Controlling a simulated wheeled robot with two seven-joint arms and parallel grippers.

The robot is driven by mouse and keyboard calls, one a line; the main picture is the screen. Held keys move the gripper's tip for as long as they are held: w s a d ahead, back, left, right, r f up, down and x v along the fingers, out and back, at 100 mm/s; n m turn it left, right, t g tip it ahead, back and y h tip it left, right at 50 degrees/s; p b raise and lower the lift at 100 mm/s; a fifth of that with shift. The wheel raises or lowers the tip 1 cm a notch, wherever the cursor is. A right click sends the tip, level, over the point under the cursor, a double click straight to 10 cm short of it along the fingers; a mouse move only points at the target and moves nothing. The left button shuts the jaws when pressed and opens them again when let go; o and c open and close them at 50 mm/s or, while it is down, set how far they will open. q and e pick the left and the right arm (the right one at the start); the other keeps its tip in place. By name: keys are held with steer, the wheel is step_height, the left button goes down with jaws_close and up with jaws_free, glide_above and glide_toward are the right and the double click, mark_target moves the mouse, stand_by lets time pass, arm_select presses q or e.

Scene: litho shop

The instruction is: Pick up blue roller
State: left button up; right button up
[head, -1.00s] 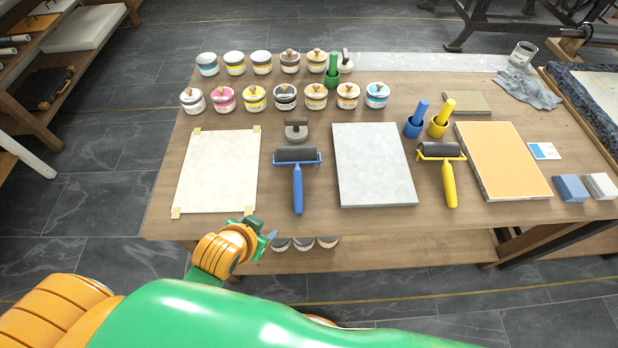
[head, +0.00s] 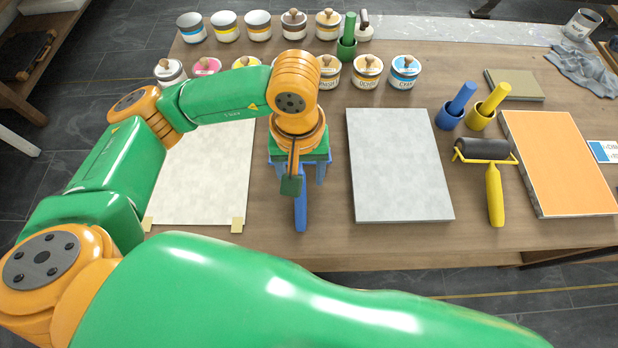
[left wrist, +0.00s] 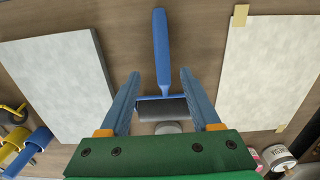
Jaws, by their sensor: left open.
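The blue roller (head: 301,212) lies on the table between the taped paper sheet and the grey slab. In the head view its dark drum is hidden under my left gripper, and its blue handle points toward the front edge. In the left wrist view the roller (left wrist: 162,55) shows whole, handle and dark drum. My left gripper (head: 298,172) is over it, pointing down. Its open fingers in the left wrist view (left wrist: 159,82) stand on either side of the roller, around the drum and the handle's base. I cannot tell whether they touch it. My right gripper is not in view.
The grey slab (head: 398,170) lies to the right, the taped sheet (head: 205,190) to the left. A yellow roller (head: 494,190) lies further right. Several ink tins (head: 367,70) stand in rows behind. A round grey object (left wrist: 168,127) sits close beyond the drum.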

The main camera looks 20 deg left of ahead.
arm_select(q)
steer(key=f, duration=0.1)
steer(key=f+p, duration=0.1)
steer(key=f, duration=0.3)
steer(key=shift+s+a+f, duration=0.1)
steer(key=shift+a+f, duration=0.15)
steer(key=shift+f, duration=0.5)
jaws_close()
